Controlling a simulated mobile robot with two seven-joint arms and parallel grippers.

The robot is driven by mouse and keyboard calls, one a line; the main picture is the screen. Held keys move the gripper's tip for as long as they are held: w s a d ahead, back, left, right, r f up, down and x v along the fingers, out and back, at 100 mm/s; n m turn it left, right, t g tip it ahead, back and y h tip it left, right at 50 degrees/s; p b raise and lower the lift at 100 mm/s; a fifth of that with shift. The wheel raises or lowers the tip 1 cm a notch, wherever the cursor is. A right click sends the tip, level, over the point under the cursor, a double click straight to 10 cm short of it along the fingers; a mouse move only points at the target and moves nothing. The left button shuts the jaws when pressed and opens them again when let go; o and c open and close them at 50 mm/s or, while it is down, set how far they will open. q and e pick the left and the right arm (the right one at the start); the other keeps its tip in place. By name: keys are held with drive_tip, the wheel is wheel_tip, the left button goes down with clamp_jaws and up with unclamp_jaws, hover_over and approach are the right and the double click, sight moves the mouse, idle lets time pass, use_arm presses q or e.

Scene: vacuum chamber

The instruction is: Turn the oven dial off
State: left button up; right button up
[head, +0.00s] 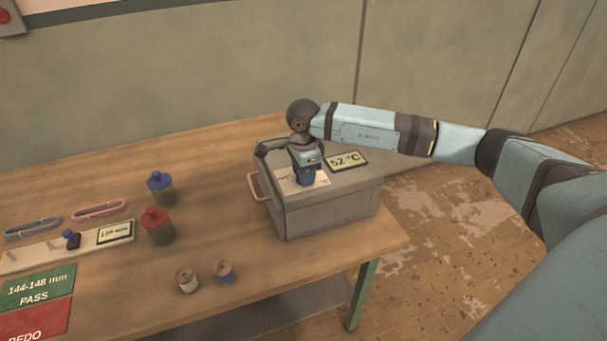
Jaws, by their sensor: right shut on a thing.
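The oven (330,211) is a grey box with a handle on its left side, standing at the right end of the wooden table. A small display on its top (347,161) reads 52 °C. My right gripper (308,181) points down onto a pale dial plate (291,181) on the oven's top. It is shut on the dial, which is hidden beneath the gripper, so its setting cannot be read. My left gripper is not in view.
A blue-lidded jar (161,188) and a red-lidded jar (158,226) stand left of the oven. Two small spools (225,271) sit near the front edge. A gauge board (65,248) and green and red mats (38,295) lie at the left.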

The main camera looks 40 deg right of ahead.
idle(0.3)
drive_tip(key=o, duration=0.9)
wheel_tip(320, 180, up, 14)
drive_tip(key=shift+f+b, duration=0.1)
drive_tip(key=shift+b, duration=0.7)
